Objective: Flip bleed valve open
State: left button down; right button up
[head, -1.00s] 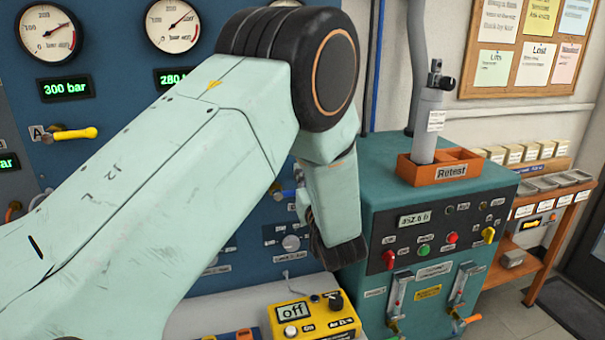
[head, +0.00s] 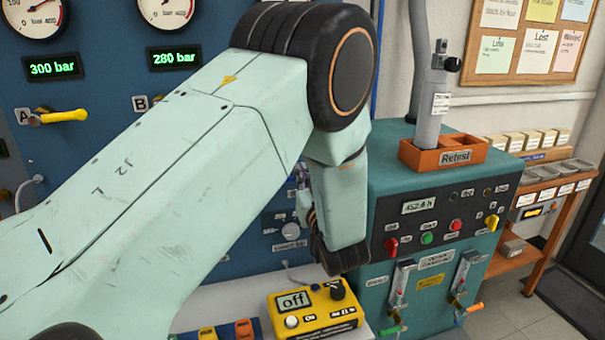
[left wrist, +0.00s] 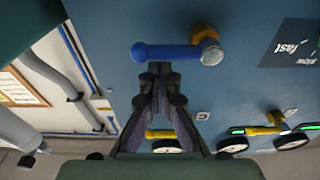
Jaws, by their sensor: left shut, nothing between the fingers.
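A valve with a blue lever (left wrist: 165,52) and a brass-coloured body (left wrist: 204,36) is on the blue panel in the left wrist view. Its lever lies sideways there, pointing left. No label naming it as the bleed valve is readable. My left gripper (left wrist: 158,70) is shut and empty, with its fingertips just below the lever in that view; I cannot tell whether they touch it. In the head view my left arm hides the gripper's fingers and this valve. My right gripper is in neither view.
Yellow-handled valves A (head: 58,117) and B (head: 150,102) sit below the gauges. A yellow meter reading "off" (head: 314,308) is on the bench below my left arm. A teal cabinet (head: 385,188) with an orange "Retest" tray (head: 415,157) stands right of the arm.

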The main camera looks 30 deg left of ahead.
pick_arm(q)
jog(key=shift+w+f+m, duration=0.35)
jog(key=shift+f+m, duration=0.1)
jog(key=shift+m, duration=0.25)
notch_tip(320, 180, down, 6)
jog(key=s+a+m+h+p, duration=0.1)
jog(key=m+p, duration=0.1)
jog(key=m, duration=0.6)
jog(key=s+a+m+t+h+p, duration=0.1)
jog(key=s+m+p, duration=0.1)
jog(key=m, duration=0.7)
jog(key=shift+f+h+p, duration=0.2)
jog(key=shift+h+p, duration=0.2)
jog(key=shift+p, duration=0.45)
jog(key=shift+a, duration=0.2)
